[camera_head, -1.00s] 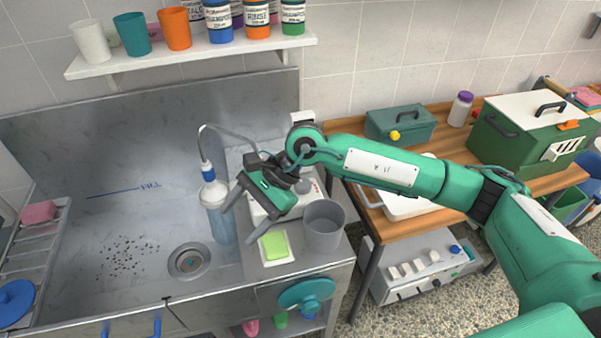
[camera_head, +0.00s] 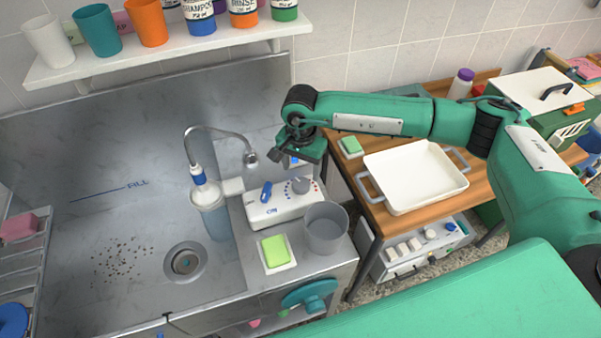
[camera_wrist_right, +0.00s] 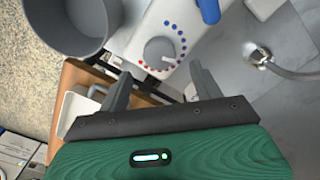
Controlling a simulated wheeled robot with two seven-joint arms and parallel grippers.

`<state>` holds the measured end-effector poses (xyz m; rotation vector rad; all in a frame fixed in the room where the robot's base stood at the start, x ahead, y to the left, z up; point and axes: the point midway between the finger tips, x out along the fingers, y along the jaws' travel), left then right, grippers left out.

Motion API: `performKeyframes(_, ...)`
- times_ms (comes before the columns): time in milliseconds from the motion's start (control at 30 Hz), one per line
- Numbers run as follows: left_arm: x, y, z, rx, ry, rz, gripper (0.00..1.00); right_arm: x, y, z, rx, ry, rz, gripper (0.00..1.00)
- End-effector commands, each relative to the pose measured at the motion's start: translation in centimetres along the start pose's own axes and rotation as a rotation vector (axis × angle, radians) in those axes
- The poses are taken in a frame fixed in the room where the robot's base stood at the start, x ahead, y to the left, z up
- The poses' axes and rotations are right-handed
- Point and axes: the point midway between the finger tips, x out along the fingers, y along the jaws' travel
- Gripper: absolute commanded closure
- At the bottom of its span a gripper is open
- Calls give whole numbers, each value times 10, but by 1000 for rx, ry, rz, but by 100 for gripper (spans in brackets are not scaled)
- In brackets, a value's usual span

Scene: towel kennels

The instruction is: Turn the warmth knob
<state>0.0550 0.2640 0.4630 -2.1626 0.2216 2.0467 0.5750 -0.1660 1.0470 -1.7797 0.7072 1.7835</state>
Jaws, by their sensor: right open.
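The warmth knob (camera_head: 300,186) is a grey dial on the white control box (camera_head: 283,211), ringed by blue and red dots. In the right wrist view the knob (camera_wrist_right: 160,52) shows beyond my fingertips, its pale pointer mark towards the picture's right, between dots. A blue lever (camera_head: 266,192) with the word ON stands to its left on the box. My right gripper (camera_head: 291,158) is above and behind the box, pointing down. In the wrist view its two fingers (camera_wrist_right: 160,82) are spread, empty and apart from the knob. My left gripper is not seen.
A grey cup (camera_head: 326,229) stands just right of the box, and green soap (camera_head: 275,250) lies in front. A bent tap (camera_head: 222,133) rises over the sink at left. A white tray (camera_head: 414,177) sits on the wooden table at right.

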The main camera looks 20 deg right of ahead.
Motion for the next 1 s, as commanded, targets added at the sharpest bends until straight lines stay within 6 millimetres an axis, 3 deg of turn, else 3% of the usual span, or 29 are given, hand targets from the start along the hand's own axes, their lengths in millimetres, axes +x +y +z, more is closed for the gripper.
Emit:
performKeyframes(200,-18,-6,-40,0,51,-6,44,35,0,1,1,-2,2,34)
performKeyframes(267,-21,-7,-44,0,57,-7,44,42,0,0,1,-2,1,34)
performKeyframes(700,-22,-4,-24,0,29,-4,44,55,0,0,1,-1,-1,34)
performKeyframes(900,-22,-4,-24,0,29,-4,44,55,0,0,1,-1,-1,74)
performKeyframes(933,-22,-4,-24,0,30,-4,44,55,0,0,1,-1,-1,78)
performKeyframes(1000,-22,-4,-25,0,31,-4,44,55,0,0,1,-1,-1,78)
